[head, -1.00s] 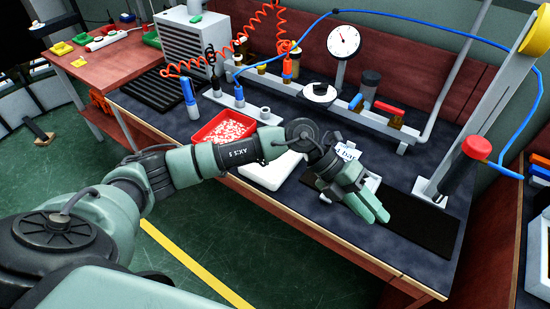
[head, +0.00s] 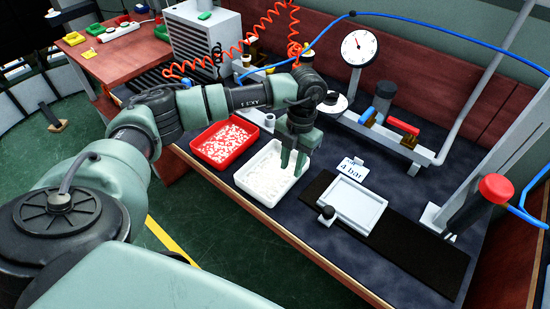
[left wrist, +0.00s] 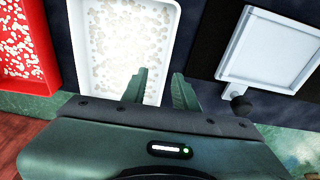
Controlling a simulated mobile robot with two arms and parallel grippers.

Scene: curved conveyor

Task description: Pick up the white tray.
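The white tray (head: 253,183) sits on the dark bench top, with many small pale pieces in it. It also shows in the left wrist view (left wrist: 171,20), upper left of centre. My left gripper (head: 292,168) points down over the tray's right side. The arm covers part of the tray's far side. My right gripper is in neither view.
A red tray (head: 202,147) of similar pieces stands just left of the white tray. On the right, a shallow white frame (head: 372,222) with a black knob lies on a black mat (head: 425,252). A gauge (head: 359,47) and valves stand behind.

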